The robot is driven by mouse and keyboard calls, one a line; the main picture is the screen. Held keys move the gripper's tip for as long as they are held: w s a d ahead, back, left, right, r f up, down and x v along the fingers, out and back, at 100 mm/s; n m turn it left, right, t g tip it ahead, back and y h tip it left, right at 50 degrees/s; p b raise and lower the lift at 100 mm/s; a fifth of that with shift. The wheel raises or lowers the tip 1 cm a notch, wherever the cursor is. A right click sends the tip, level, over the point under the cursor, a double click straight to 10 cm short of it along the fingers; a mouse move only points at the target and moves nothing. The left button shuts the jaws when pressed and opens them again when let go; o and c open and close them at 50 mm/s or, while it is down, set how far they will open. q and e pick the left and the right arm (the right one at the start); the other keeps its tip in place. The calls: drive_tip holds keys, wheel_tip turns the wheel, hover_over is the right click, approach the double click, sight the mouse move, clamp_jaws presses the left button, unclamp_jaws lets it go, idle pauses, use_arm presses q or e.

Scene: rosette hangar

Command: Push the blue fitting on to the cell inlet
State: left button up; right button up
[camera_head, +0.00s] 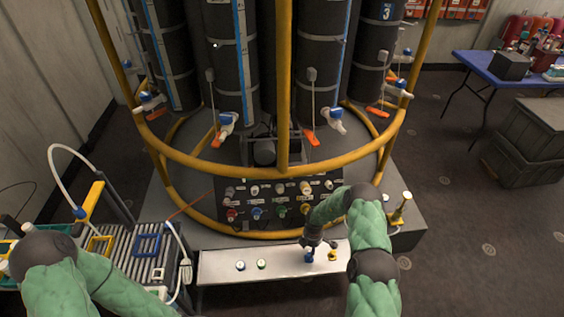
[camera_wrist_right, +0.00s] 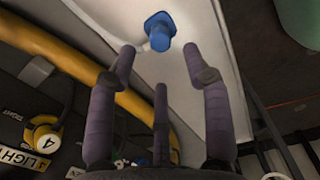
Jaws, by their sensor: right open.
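The blue fitting (camera_head: 309,257) stands on the pale ledge (camera_head: 220,267), just below my right gripper (camera_head: 313,240). In the right wrist view the blue fitting (camera_wrist_right: 158,32) lies just beyond the fingertips of my right gripper (camera_wrist_right: 158,52), roughly centred between them. The fingers are spread and nothing is between them. A dark panel (camera_head: 240,190) at the foot of the black columns carries rows of coloured ports, including a blue one (camera_head: 257,213); I cannot tell which is the cell inlet. My left arm comes in at the lower left, but its gripper does not show.
A yellow fitting (camera_head: 333,255) stands close right of the blue one. More small fittings (camera_head: 262,264) stand further left on the ledge. A yellow tube rail (camera_head: 235,177) curves in front of the columns. A slatted bench (camera_head: 135,265) with frames is at left.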

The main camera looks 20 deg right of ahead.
sight(309, 255)
drive_tip(key=shift+f+b, duration=2.6)
drive_tip(key=shift+f, duration=1.15)
drive_tip(key=shift+c, duration=0.3)
clamp_jaws()
drive_tip(key=shift+r, duration=0.15)
drive_tip(key=shift+r+p, duration=2.15)
drive_tip(key=shift+r, duration=0.75)
